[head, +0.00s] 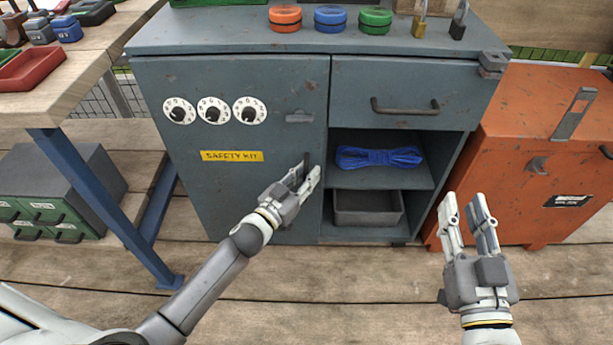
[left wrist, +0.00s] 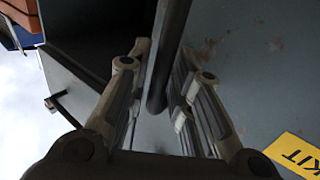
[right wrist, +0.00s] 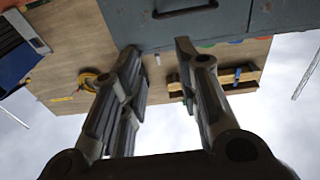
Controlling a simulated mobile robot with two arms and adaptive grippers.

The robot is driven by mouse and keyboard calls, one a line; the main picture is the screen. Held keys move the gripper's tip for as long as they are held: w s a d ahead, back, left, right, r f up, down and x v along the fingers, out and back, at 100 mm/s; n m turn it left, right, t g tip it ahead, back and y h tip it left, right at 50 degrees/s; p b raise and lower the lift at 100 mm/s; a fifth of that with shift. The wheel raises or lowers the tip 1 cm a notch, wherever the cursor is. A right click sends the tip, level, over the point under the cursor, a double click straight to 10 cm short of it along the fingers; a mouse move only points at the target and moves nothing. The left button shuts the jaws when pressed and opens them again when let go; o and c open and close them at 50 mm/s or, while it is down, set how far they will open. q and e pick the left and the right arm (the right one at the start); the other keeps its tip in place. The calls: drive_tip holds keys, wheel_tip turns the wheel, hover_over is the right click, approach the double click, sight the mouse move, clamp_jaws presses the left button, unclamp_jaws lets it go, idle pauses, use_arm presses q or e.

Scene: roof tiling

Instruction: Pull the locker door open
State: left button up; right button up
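The locker door (head: 235,185) is the grey-blue left front of the cabinet, with three white dials (head: 213,110) and a yellow "SAFETY KIT" label (head: 231,156). It looks shut and flush with the front. Its dark upright handle bar (left wrist: 172,40) is near the door's right edge. My left gripper (head: 308,175) is at this handle; in the left wrist view the bar runs between its two fingers, which stand apart. Contact with the bar is hard to tell. My right gripper (head: 466,202) is open and empty, in front of the cabinet's right side.
A drawer (head: 400,85) and open shelves with blue rope (head: 379,157) and a grey bin (head: 368,208) are right of the door. An orange cabinet (head: 540,150) stands further right. A workbench with a blue leg (head: 105,205) stands left. The wooden floor in front is clear.

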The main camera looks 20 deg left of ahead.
use_arm(q)
clamp_jaws()
drive_tip(key=shift+s, duration=0.1)
idle(0.4)
